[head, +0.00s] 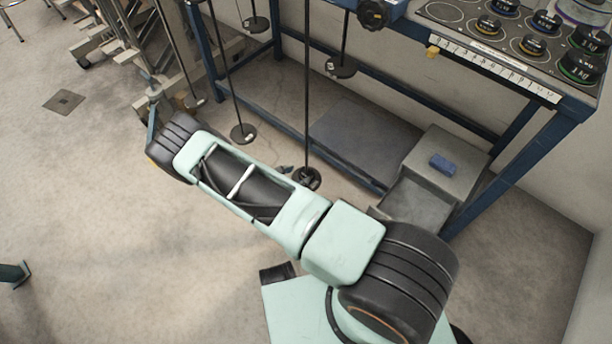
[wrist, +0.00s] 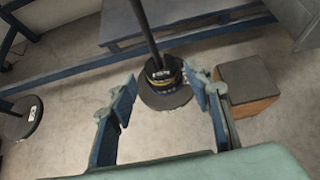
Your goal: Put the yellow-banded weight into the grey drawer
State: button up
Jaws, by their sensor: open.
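A dark weight with a thin yellow band (wrist: 171,79) sits on a black disc at the foot of a hanging rod in the wrist view. My gripper (wrist: 160,92) is open, its blue fingers on either side of the weight in the picture. I cannot tell whether either finger touches it. In the head view, my arm hides most of the gripper, and a black disc on a rod (head: 307,179) shows just past the arm. The grey drawer (head: 412,207) appears open at the front of a grey box (head: 452,163) under the bench; my arm covers part of it.
Other rods with black discs (head: 243,132) hang nearby. A blue block (head: 441,164) lies on the grey box. Several banded weights stand on the bench top (head: 455,33). A brown block with a grey top (wrist: 247,78) stands right of the fingers. Open floor (head: 120,220) lies left.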

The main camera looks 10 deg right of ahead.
aim_at(303, 176)
jog(key=b+x, duration=0.1)
jog(key=x, duration=0.1)
jog(key=b+x, duration=0.1)
jog(key=x, duration=0.1)
jog(key=f+b+x, duration=0.1)
jog(key=x, duration=0.1)
jog(key=shift+s+a+f+b, duration=0.1)
jog(key=shift+s+a+b, duration=0.1)
jog(key=shift+a+b, duration=0.1)
jog(key=shift+w+d+f+b, duration=0.3)
jog(key=shift+w+d+b, duration=0.1)
jog(key=shift+d, duration=0.15)
jog(key=c, duration=0.7)
jog(key=o, duration=0.8)
jog(key=shift+a, duration=0.15)
